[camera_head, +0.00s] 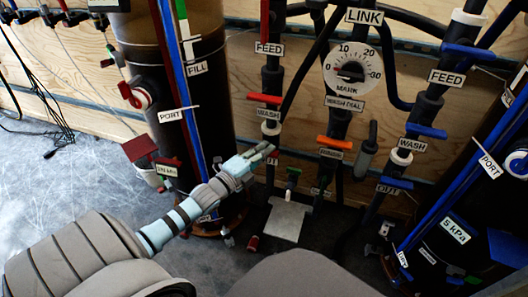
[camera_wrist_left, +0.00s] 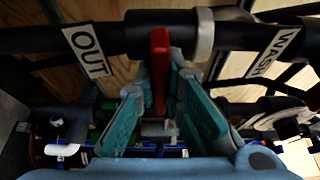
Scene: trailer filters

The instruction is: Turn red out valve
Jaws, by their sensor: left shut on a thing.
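The red out valve handle (camera_wrist_left: 159,68) stands between the teal fingers of my left gripper (camera_wrist_left: 160,108) in the left wrist view. The gripper is shut on it. The handle rises across the dark pipe in that view, beside the OUT label (camera_wrist_left: 87,51). In the head view my left gripper (camera_head: 268,151) reaches the lower part of the left pipe, below its WASH label (camera_head: 268,114). There the gripper covers the handle and most of the OUT label. My right gripper is not in view.
A red FEED-side lever (camera_head: 265,98) sits above on the same pipe. An orange lever (camera_head: 335,142) and the white dial (camera_head: 352,72) are to the right. Blue levers (camera_head: 427,130) are on the far right pipe. A dark tank (camera_head: 165,70) stands left of the gripper.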

